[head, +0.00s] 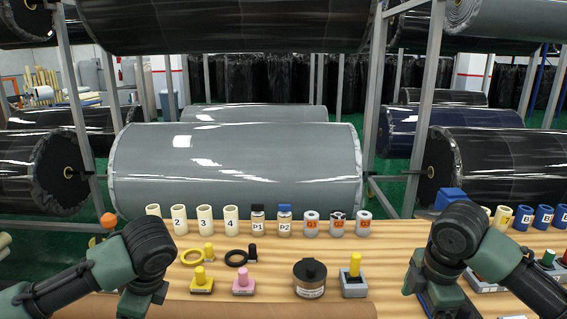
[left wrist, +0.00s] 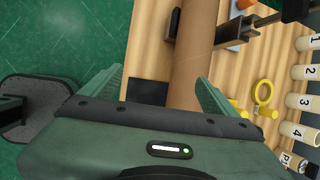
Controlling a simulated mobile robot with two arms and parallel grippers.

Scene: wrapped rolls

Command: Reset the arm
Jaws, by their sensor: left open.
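My left arm (head: 145,255) comes in from the left in the head view and bends down at the table's front left. Its fingers are hard to make out there. In the left wrist view my left gripper (left wrist: 159,76) is open, with its two green fingers apart and nothing between them that it grips. A brown wrapped roll (left wrist: 196,45) lies beyond the fingers; it also shows along the table's front edge in the head view (head: 230,311). My right arm (head: 470,235) bends down at the front right; its fingertips are not clear.
The wooden table (head: 400,235) holds numbered cream cylinders (head: 179,219), labelled bottles (head: 258,219), grey labelled cylinders (head: 311,224), yellow (head: 202,281) and pink (head: 243,281) pegged blocks and a black-lidded jar (head: 310,279).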

